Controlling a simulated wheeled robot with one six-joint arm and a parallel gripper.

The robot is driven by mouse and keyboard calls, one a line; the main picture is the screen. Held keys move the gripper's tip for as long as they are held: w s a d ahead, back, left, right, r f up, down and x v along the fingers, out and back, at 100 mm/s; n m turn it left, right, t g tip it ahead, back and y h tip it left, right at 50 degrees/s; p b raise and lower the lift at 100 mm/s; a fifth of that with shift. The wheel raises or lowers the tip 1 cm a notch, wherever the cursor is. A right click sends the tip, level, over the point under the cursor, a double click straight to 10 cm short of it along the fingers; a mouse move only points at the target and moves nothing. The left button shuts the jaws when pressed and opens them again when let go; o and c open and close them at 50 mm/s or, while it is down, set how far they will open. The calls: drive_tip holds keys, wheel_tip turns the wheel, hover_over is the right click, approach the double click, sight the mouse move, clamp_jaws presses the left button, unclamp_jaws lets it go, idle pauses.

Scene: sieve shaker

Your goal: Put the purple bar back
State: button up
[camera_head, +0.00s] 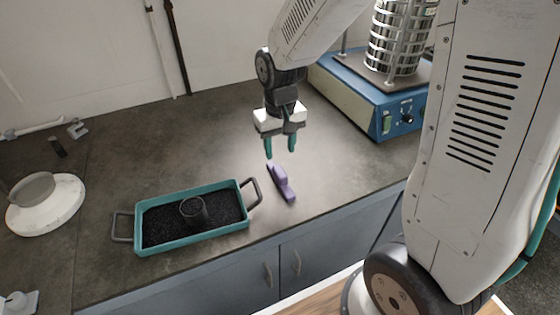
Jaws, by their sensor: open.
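The purple bar (281,184) lies on the dark countertop, to the right of the teal tray and near the counter's front edge. My gripper (281,148) points down just above the bar's far end, with its two teal fingers apart and nothing between them. In this one view the fingertips look close to the bar's far end; I cannot tell the exact height gap between them.
A teal tray (246,222) with dark handles holds black granules and a dark cup (194,210). The blue sieve shaker (385,122) with its sieve stack (396,40) stands behind right. A white round-based device (48,213) sits at left. Counter between is clear.

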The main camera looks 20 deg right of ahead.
drive_tip(key=s+d+r, duration=0.2)
drive_tip(key=s+r, duration=0.8)
drive_tip(key=r, duration=0.2)
drive_tip(key=s+d+r+t, duration=0.1)
drive_tip(key=s+r, duration=0.2)
drive_tip(key=s, duration=0.9)
drive_tip(key=shift+r, duration=0.35)
